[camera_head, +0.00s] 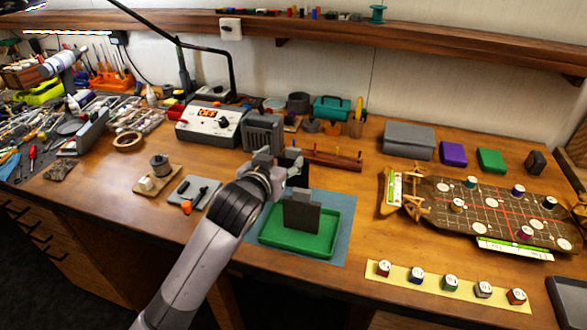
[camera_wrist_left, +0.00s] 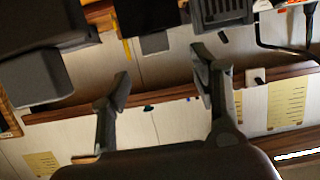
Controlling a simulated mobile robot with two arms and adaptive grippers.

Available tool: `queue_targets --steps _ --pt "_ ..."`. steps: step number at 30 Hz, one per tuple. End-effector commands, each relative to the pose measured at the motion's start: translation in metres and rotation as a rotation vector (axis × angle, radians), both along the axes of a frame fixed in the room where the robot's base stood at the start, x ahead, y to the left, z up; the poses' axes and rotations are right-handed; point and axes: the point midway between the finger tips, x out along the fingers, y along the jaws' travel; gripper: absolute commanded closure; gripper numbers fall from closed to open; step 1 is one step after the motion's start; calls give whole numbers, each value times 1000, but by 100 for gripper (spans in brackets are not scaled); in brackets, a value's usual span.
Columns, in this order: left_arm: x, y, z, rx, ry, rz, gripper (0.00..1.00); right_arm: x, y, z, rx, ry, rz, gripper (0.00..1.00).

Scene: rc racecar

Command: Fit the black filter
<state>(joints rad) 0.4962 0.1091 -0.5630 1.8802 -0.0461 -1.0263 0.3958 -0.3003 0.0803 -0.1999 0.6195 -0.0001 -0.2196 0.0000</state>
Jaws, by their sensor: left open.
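My left gripper (camera_head: 279,161) is open and empty, above the bench behind the green tray (camera_head: 297,244). A black flat piece (camera_head: 302,174), perhaps the black filter, is just behind and right of its fingers, partly hidden by them. A dark grey block (camera_head: 302,214) stands upright in the green tray, on a blue-grey mat (camera_head: 340,228). In the left wrist view, the two fingers (camera_wrist_left: 163,90) are spread wide with nothing between them. A black shape (camera_wrist_left: 155,42) shows beyond them at the top. My right gripper is not in view.
A grey finned box (camera_head: 263,132) stands behind the gripper, beside a soldering station (camera_head: 209,124). A wooden rack (camera_head: 335,159) lies to the right. A patterned board (camera_head: 480,212) and a yellow strip with several small pots (camera_head: 432,290) lie further right.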

Motion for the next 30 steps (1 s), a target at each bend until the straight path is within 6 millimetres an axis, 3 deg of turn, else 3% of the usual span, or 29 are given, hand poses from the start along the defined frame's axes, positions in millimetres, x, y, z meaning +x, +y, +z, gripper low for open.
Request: queue_targets --steps 8,18,27,30 --pt "18 -7 -6 1 1 1 43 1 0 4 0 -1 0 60" --pt "54 -23 -20 1 2 1 43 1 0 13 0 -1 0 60" --pt "58 -25 -21 0 0 0 43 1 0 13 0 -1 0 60" --pt "58 -25 -21 0 0 0 49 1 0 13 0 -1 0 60"
